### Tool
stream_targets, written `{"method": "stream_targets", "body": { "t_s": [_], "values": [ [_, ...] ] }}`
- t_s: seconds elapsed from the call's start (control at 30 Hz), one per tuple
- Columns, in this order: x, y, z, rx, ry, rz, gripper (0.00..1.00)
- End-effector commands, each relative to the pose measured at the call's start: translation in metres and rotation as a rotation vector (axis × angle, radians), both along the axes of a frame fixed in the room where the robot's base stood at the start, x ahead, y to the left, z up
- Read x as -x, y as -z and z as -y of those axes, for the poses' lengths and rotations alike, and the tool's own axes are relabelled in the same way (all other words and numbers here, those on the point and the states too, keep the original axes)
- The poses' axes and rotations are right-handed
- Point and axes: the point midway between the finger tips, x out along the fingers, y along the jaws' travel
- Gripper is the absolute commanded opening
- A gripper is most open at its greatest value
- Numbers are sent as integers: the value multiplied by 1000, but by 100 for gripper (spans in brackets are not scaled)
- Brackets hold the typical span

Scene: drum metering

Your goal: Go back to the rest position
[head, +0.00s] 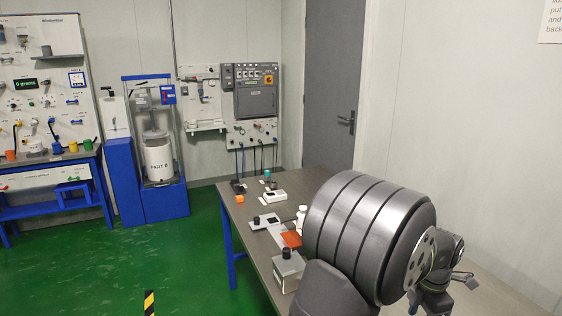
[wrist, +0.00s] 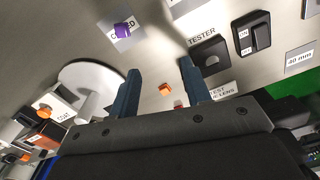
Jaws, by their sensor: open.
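In the wrist view my gripper (wrist: 161,75) is open, with its two blue-grey fingers apart and nothing held between them. It hangs over a grey work surface (wrist: 165,45). A small orange block (wrist: 166,89) lies on that surface and shows in the gap between the fingers, apart from them as far as I can tell. In the head view my own dark arm fills the lower right, over the near part of the grey table (head: 236,210). I cannot make out the fingertips there.
In the wrist view, a tester box (wrist: 208,58), a black switch (wrist: 252,35), a purple piece (wrist: 122,30) and a white disc (wrist: 88,82) surround the fingers.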

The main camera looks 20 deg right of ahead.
Motion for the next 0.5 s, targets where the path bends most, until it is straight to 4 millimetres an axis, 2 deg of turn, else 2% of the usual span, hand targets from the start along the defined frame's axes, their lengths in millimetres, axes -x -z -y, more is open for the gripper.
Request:
{"method": "stream_targets", "body": {
  "t_s": [0.1,0.5],
  "values": [
    [-22,-2,-14,0,-50,0,44],
    [-86,-8,-62,-1,-211,-1,44]
  ]
}}
